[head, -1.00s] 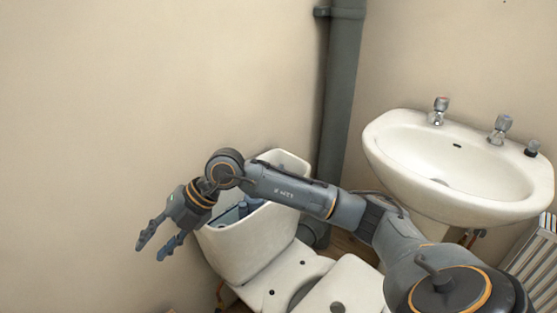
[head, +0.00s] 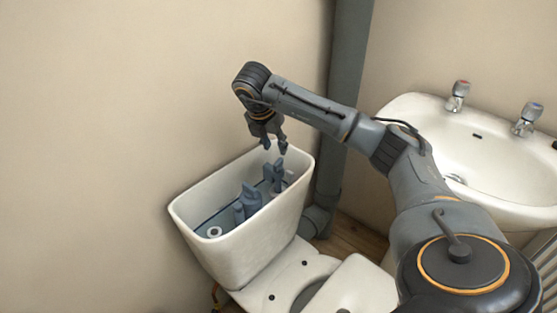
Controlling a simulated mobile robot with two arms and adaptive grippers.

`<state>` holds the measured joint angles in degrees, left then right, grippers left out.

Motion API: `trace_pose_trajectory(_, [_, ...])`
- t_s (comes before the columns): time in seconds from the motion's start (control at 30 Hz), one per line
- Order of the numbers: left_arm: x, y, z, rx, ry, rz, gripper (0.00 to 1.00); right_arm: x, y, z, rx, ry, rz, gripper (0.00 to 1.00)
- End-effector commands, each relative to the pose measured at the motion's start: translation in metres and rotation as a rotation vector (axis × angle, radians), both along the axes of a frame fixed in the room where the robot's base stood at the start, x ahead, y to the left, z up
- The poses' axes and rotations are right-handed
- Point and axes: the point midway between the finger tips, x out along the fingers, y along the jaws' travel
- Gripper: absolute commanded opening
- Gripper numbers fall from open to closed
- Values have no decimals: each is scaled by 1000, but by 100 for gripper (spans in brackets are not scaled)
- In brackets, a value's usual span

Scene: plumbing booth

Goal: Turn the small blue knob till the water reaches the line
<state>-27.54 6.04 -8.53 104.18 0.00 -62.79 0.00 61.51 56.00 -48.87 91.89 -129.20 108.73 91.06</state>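The open toilet cistern (head: 232,258) stands against the wall, with its lid off. Inside it are grey-blue valve parts: one group (head: 249,200) near the middle and a taller one (head: 274,176) near the right end. I cannot make out which part is the small blue knob, nor the line clearly. My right gripper (head: 275,146) points down above the cistern's right end, over the taller valve part and apparently apart from it. Its fingers are spread with nothing between them. My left gripper is not in view.
A white washbasin (head: 480,165) with taps (head: 458,95) is on the right. A grey soil pipe (head: 342,110) runs up the wall behind my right arm. The toilet seat and lid (head: 350,288) are below the cistern. The wall side at left is clear.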

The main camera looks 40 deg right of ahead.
Motion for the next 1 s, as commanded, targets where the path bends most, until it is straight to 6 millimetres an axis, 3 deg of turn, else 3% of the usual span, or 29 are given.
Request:
trace_pose_trajectory(0.1, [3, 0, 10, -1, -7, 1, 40, 3, -9, -26, 0, 3, -1, 35])
trace_pose_trajectory(0.3, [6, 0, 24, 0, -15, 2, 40, 7, -21, -55, 0, 2, 1, 35])
trace_pose_trajectory(0.5, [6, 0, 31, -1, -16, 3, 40, 9, -26, -68, 0, -1, 1, 35])
trace_pose_trajectory(0.77, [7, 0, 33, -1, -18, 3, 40, 10, -26, -69, 1, -1, 3, 35])
trace_pose_trajectory(0.8, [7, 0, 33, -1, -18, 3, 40, 10, -26, -69, 1, -1, 3, 33])
trace_pose_trajectory(0.97, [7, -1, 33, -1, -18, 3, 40, 10, -26, -69, 1, -1, 3, 0])
trace_pose_trajectory(1.0, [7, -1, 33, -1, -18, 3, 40, 10, -26, -69, 1, -1, 3, 0])
